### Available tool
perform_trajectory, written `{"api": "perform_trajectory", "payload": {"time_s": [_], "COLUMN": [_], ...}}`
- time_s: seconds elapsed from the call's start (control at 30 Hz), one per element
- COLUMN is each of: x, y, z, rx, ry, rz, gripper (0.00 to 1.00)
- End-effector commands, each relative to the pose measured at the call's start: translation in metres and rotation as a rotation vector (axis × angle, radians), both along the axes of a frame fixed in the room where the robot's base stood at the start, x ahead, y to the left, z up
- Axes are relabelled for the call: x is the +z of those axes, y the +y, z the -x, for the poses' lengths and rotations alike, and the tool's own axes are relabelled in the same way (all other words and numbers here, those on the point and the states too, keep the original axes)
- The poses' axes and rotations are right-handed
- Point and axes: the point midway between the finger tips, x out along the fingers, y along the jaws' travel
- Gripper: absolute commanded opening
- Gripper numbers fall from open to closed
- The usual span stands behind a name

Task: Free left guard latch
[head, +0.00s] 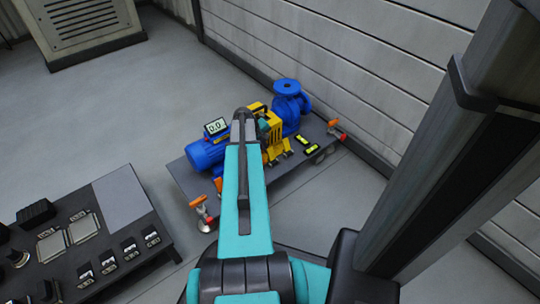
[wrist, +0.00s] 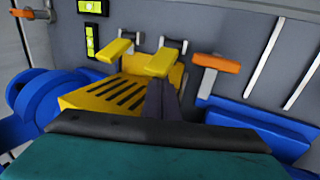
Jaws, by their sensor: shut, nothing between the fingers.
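The yellow slotted guard (wrist: 108,97) sits between blue machine parts in the wrist view; it also shows in the head view (head: 274,122), partly behind my arm. Two yellow latch handles stand at its edge in the wrist view: one on the picture's left (wrist: 112,50) and one on the right (wrist: 162,62). I cannot tell which is the task's left latch. My gripper (wrist: 162,88) is shut and empty, its dark fingertips close below the right-hand handle in the picture. Whether they touch it is unclear. In the head view my gripper (head: 243,115) is over the machine.
A blue motor (head: 205,152) and a blue pump (head: 288,104) flank the guard on the grey skid (head: 185,178). An orange-handled clamp (wrist: 215,63) stands right of the latches. A small display (head: 215,127) sits above the motor. A control desk (head: 85,230) is at lower left.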

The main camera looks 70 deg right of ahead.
Motion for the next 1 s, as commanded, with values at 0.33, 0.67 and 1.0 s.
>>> {"api": "perform_trajectory", "payload": {"time_s": [0.33, 0.67, 1.0], "x": [0.000, 0.000, 0.000], "y": [0.006, 0.007, 0.013], "z": [0.009, 0.010, 0.020], "rx": [-0.001, -0.001, -0.002], "ry": [0.002, 0.002, 0.003], "rz": [-0.002, -0.002, -0.003], "gripper": [0.00, 0.00, 0.00]}}
